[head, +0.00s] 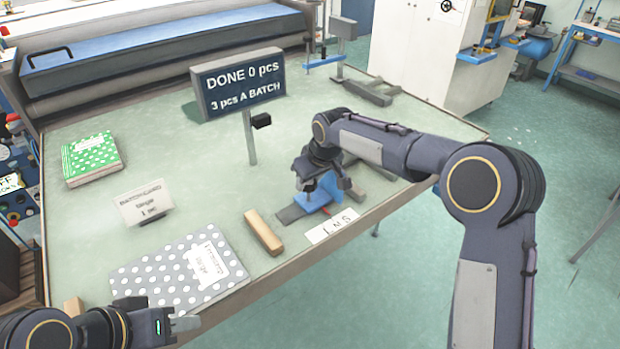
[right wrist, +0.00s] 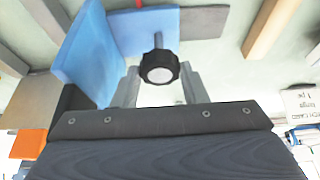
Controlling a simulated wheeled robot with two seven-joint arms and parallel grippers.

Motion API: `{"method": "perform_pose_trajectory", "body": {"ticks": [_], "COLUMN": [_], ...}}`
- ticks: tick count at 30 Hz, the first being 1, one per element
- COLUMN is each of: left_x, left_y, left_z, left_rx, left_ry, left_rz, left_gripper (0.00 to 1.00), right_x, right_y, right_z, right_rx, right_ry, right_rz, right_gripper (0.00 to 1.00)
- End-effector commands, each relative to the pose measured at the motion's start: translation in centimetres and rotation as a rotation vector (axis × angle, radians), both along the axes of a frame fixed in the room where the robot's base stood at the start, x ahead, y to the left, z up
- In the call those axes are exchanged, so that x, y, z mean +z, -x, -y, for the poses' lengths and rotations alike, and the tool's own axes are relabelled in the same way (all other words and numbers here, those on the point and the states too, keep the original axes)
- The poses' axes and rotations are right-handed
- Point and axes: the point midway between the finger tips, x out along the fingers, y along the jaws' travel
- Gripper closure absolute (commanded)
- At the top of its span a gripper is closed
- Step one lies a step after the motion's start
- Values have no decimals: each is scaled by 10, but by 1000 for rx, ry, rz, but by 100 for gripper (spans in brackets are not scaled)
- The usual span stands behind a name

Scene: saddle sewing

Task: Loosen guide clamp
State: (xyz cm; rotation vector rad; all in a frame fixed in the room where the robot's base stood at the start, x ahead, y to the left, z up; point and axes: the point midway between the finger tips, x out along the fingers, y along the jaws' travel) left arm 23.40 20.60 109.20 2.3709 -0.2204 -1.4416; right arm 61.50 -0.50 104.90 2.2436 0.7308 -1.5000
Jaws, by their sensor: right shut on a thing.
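The blue guide (head: 318,194) stands on a dark grey plate (head: 291,213) near the table's front edge, beside a card lettered L M S (head: 332,227). It also shows in the right wrist view (right wrist: 82,50). A black clamp knob with a pale end face (right wrist: 159,67) sits by the guide. My right gripper (right wrist: 159,88) is shut on the knob, one finger on each side of it. In the head view my right gripper (head: 325,178) hides the knob. My left gripper (head: 180,323) is low at the left, away from the guide; its finger gap is unclear.
A wooden bar (head: 264,232) lies left of the guide. A grey dotted book (head: 165,278), a green dotted book (head: 90,157) and a batch card (head: 143,203) are further left. A sign on a post (head: 239,84) reads DONE 0 pcs. Grey metal parts (head: 370,90) stand behind.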

Motion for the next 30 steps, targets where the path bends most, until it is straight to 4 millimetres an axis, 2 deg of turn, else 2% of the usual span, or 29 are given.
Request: {"method": "perform_pose_trajectory", "body": {"ticks": [6,7,12,22,30], "left_x": [0,0,0,-2,-11], "left_y": [0,0,0,0,0], "left_z": [0,0,0,0,0], "left_rx": [0,0,0,0,0], "left_ry": [0,0,0,0,0], "left_rz": [0,0,0,0,0], "left_gripper": [64,64,64,64,64], "right_x": [2,2,1,5,45], "right_y": [-1,-1,-1,1,14], "right_z": [0,0,0,1,11], "right_rx": [-2,-2,-1,-1,-1], "right_ry": [-2,-2,-1,-1,-2], "right_rz": [5,5,3,2,7], "right_gripper": [84,58,39,39,39]}}
